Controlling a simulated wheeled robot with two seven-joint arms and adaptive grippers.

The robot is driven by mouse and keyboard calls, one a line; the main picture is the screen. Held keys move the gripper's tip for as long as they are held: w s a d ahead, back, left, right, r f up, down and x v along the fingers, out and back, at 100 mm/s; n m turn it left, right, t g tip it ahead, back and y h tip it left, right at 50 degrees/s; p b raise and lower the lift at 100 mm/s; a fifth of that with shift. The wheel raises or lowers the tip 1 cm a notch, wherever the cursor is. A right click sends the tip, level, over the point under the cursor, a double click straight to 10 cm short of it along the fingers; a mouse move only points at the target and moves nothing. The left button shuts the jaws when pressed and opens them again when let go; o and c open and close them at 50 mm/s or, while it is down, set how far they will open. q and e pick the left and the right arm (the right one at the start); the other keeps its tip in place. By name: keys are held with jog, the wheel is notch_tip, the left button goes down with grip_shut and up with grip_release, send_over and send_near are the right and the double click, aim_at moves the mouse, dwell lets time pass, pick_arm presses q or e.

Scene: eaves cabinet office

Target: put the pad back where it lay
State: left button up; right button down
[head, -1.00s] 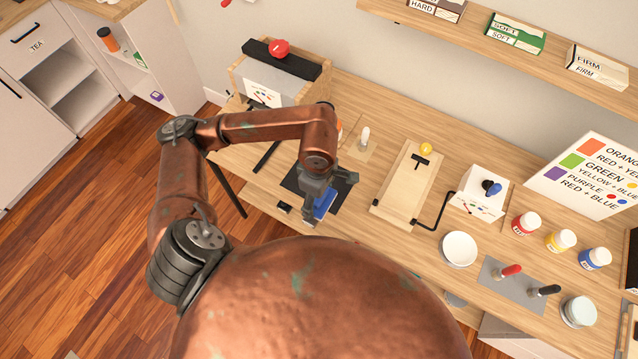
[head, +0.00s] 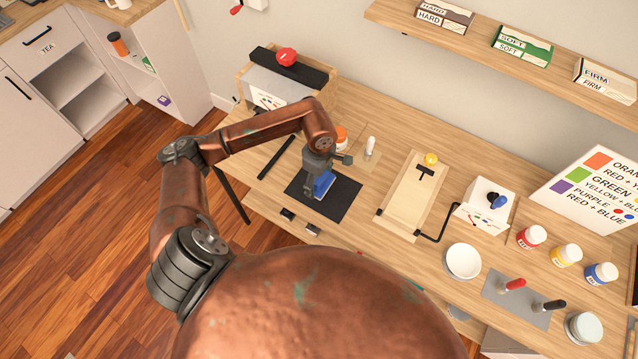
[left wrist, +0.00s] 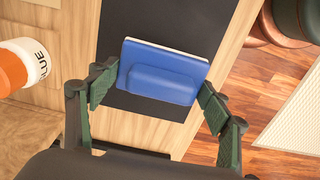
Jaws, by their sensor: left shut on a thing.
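The blue pad (head: 322,184) has a raised grip block and a pale edge. It is over the dark mat (head: 344,204), left of the middle of the long table. In the left wrist view, the pad (left wrist: 162,75) lies between the two fingers, with the mat (left wrist: 160,20) under and beyond it. My left gripper (head: 318,178) is shut on the pad from above. It shows in the left wrist view (left wrist: 155,85) with a finger at each side of the pad. I cannot tell whether the pad touches the mat. My right gripper is out of view.
An orange-capped glue bottle (head: 341,136) and a white upright piece (head: 370,146) stand behind the mat. A wooden board (head: 409,196) with a crank lies to the right. A wooden box (head: 279,86) stands at the back left. The table's front edge is close to the mat.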

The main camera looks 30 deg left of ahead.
aim_at(319, 184)
pick_arm(q)
jog(key=f, duration=0.3)
jog(key=shift+w+a+f, duration=0.2)
jog(key=shift+w+f, duration=0.05)
jog(key=shift+f, duration=0.1)
jog(key=shift+f, duration=0.1)
jog(key=shift+f, duration=0.15)
jog(key=o, duration=1.5)
jog(key=shift+o, duration=0.2)
